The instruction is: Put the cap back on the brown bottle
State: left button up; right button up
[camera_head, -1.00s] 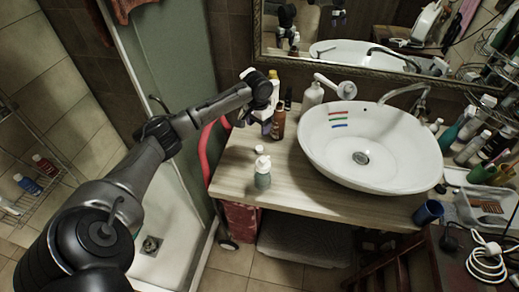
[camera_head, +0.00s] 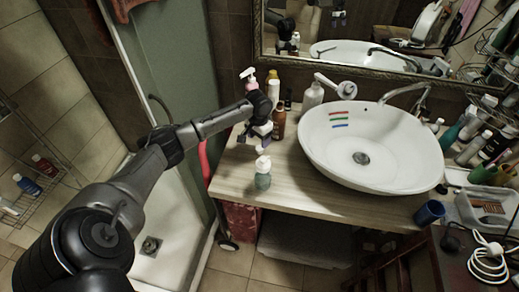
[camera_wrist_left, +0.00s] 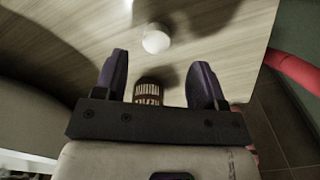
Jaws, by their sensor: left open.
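The brown bottle (camera_head: 279,122) stands upright at the back of the wooden counter, left of the basin. A small round white cap (camera_head: 259,149) lies on the counter in front of it, and also shows above the fingers in the left wrist view (camera_wrist_left: 156,41). My left gripper (camera_head: 263,136) is open over the counter, beside the brown bottle and just behind the cap. In the wrist view its two dark purple fingers (camera_wrist_left: 159,80) are apart. My right gripper is out of view.
The white basin (camera_head: 408,179) takes up the counter's right side. A white bottle (camera_head: 313,95) and a yellow-topped bottle (camera_head: 273,85) stand behind.

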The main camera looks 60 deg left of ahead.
aim_at(259, 148)
pick_arm(q)
jog(key=f, duration=0.5)
jog(key=shift+d, duration=0.25)
jog(key=shift+r, duration=0.1)
jog(key=c, duration=1)
jog(key=shift+r, duration=0.1)
